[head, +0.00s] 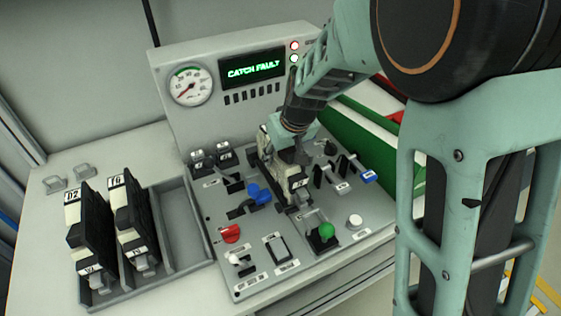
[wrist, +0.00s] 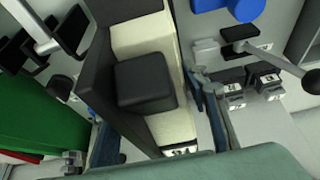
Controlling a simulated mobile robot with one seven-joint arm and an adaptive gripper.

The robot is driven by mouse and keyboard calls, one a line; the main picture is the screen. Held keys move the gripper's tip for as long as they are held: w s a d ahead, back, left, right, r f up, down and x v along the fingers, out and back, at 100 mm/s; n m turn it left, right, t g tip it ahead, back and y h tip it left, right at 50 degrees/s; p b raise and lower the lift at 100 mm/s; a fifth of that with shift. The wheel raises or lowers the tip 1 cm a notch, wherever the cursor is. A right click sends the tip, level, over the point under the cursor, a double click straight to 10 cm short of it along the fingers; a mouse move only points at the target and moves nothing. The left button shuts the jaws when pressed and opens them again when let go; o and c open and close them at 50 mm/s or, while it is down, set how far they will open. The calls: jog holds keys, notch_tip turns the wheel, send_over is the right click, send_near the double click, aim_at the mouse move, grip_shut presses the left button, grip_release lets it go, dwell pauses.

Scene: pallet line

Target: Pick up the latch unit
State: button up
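A cream and black block-shaped unit (head: 296,178), which looks like the latch unit, stands in the middle of the control panel. My arm and gripper cover its upper part in the head view. My gripper (head: 291,140) is directly over it, pointing down. In the wrist view the unit (wrist: 185,85) fills the middle, with a raised black block on its cream face. My gripper's fingers (wrist: 160,130) are spread, one on each side of the unit. Whether either finger touches it is unclear.
Two similar black and cream units (head: 90,235) (head: 132,222) stand in a grey tray (head: 182,238) at left; its right slot is empty. Blue (head: 258,194), red (head: 230,234) and green (head: 326,231) controls surround the central unit. The display (head: 252,68) reads "CATCH FAULT".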

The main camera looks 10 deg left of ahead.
jog(key=c, duration=1)
jog(key=shift+r, duration=0.2)
